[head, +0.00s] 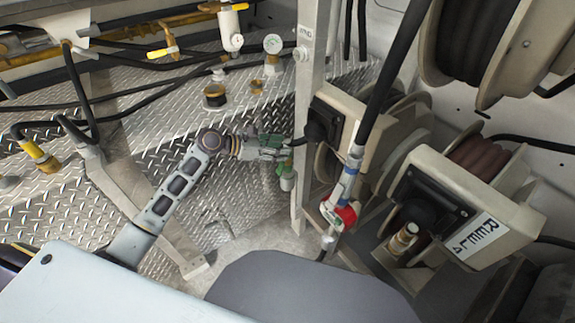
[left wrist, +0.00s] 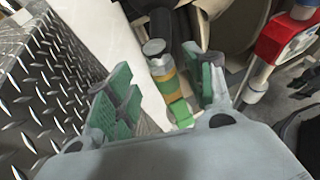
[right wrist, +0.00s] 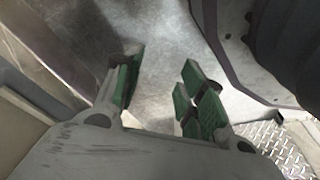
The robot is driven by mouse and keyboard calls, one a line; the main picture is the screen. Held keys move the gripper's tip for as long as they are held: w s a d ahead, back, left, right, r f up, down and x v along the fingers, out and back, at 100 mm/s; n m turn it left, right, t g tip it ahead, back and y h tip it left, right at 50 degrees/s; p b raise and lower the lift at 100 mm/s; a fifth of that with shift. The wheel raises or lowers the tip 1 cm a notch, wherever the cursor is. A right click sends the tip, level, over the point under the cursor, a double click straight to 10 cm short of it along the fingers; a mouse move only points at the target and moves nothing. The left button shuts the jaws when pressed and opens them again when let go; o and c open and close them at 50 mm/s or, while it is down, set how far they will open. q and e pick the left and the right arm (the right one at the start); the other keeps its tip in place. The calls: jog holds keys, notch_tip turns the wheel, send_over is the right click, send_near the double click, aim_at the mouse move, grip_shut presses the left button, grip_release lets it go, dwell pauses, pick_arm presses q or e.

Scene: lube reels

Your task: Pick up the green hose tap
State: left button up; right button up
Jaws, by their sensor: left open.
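The green hose tap (head: 287,180) hangs by the upright post in the head view, just below my left gripper (head: 279,146). In the left wrist view the tap (left wrist: 178,105) shows a silver end, a yellow-orange band and a green lower part. It lies between the two spread green-padded fingers of my left gripper (left wrist: 165,72), with gaps to both. Contact is not visible. My right gripper (right wrist: 160,78) shows only in the right wrist view, open and empty above bare grey floor.
The light metal post (head: 305,110) stands close beside the tap. A red and silver nozzle (head: 342,212) hangs to its right, by the hose reels (head: 445,195). Diamond-plate metal (head: 235,190) lies behind my left arm. A dark rounded object (right wrist: 290,40) is near my right gripper.

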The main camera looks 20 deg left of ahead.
pick_arm(q)
jog(key=shift+w+d+f, duration=0.25)
jog(key=shift+d+f, duration=0.15)
jog(key=shift+d, duration=0.25)
jog(key=shift+w+d+f+b, duration=0.2)
jog(key=shift+w+d+b, duration=0.15)
jog(key=shift+w+d, duration=0.15)
jog(key=shift+w+d+f, duration=0.1)
jog(key=shift+d+f, duration=0.05)
jog(key=shift+d, duration=0.05)
pick_arm(e)
jog(key=r, duration=0.2)
jog(key=w+a+r, duration=0.1)
jog(key=shift+r, duration=0.1)
jog(key=shift+s, duration=0.1)
pick_arm(q)
grip_shut()
